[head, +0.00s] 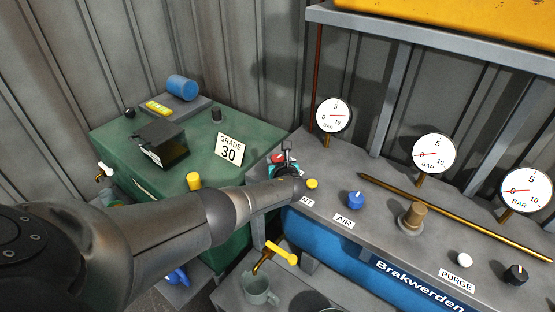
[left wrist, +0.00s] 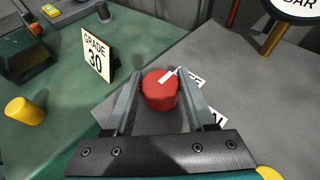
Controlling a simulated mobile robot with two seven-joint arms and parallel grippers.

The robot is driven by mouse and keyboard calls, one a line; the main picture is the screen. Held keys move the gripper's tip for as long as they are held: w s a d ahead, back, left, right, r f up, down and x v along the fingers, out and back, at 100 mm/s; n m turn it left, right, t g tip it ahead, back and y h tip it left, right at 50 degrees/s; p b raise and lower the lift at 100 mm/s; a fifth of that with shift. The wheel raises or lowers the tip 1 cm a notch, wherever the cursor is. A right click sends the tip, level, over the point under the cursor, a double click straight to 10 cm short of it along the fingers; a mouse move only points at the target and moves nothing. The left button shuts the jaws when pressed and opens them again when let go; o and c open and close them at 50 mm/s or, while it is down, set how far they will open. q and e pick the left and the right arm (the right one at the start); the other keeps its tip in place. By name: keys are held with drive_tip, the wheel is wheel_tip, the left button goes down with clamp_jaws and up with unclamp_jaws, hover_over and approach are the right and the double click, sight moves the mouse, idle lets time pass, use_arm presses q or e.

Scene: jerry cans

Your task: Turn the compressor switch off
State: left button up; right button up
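A red knob (left wrist: 160,92) with a white pointer mark stands on the grey bench in the left wrist view. It may be the compressor switch, but the labels beside it are mostly covered. My left gripper (left wrist: 161,88) is open, with one finger on each side of the knob; small gaps seem to show, and I cannot tell if either finger touches it. The white pointer slants to the upper right. In the head view my left gripper (head: 284,160) is at the bench's left end, and my arm hides much of the knob. My right gripper is not in view.
Beside it are a yellow knob (head: 312,183), a blue knob (head: 356,200) and a brown-gold valve (head: 412,216). Gauges (head: 434,153) rise behind. A green cabinet (head: 115,140) with a "GRADE 30" sign (head: 229,149) stands left. A mug (head: 260,290) is below.

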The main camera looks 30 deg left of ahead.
sight(277, 158)
use_arm(q)
drive_tip(key=o, duration=0.4)
drive_tip(key=shift+s+d+r+p, duration=0.25)
drive_tip(key=shift+s+p, duration=0.05)
drive_tip(key=shift+p, duration=0.25)
drive_tip(key=p+v, duration=0.3)
drive_tip(key=v, duration=0.1)
drive_tip(key=shift+s+d+r+p, duration=0.15)
drive_tip(key=shift+s+r+p, duration=0.05)
drive_tip(key=shift+p, duration=0.1)
drive_tip(key=shift+p+v, duration=1.75)
drive_tip(key=shift+v, duration=3.1)
drive_tip(key=shift+f, duration=0.1)
